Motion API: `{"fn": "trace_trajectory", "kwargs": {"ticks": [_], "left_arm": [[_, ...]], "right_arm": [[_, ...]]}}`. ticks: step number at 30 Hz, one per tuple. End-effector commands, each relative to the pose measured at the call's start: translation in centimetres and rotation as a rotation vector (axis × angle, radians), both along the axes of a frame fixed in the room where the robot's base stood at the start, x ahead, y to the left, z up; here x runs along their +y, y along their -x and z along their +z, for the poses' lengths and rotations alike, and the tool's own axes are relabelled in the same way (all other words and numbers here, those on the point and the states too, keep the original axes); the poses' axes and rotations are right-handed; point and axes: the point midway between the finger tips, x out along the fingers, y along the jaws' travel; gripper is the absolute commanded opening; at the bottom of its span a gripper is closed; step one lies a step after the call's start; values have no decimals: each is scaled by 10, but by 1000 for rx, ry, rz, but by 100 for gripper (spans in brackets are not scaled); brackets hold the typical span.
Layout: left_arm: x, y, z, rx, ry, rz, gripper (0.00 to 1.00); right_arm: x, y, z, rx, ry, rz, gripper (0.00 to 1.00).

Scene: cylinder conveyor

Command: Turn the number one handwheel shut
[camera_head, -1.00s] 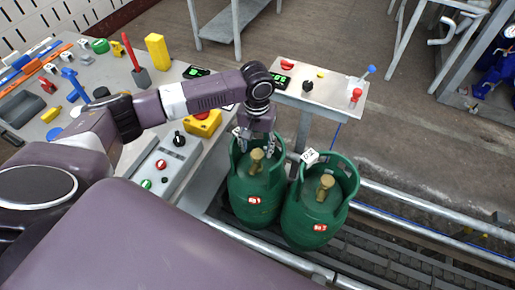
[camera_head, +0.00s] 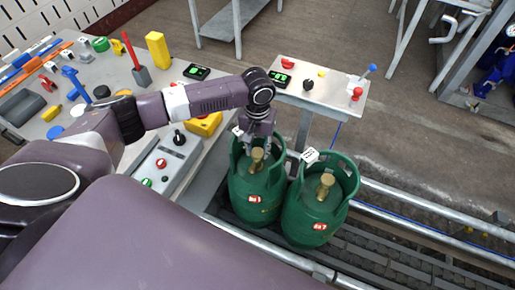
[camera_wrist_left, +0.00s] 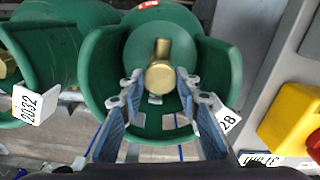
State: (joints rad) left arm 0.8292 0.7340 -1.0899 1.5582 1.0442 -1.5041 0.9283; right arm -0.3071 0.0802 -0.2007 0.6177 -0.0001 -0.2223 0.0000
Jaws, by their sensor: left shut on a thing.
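The left green gas cylinder (camera_head: 257,197) stands upright on the conveyor with a red and white number label. Its brass valve with the handwheel (camera_head: 257,157) sits inside the open collar. My left gripper (camera_head: 256,147) is above it, inside the collar, pointing down. My right gripper is not in view.
White tags hang on the collars, one reading 2032 (camera_wrist_left: 35,104). A control box (camera_head: 165,165) and a yellow button box (camera_head: 205,124) are beside my left arm. A small panel table (camera_head: 325,95) stands behind the cylinders. The conveyor to the right is clear.

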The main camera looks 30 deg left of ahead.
Motion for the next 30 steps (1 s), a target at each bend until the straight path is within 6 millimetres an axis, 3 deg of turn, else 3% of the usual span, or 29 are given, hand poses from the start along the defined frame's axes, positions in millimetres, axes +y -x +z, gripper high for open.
{"fn": "trace_trajectory", "kwargs": {"ticks": [11, 30], "left_arm": [[0, 1, 5, 4, 1, -147, 6], [1, 1, 3, 4, 1, -738, 6]], "right_arm": [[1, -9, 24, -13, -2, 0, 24], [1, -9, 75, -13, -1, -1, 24]]}}
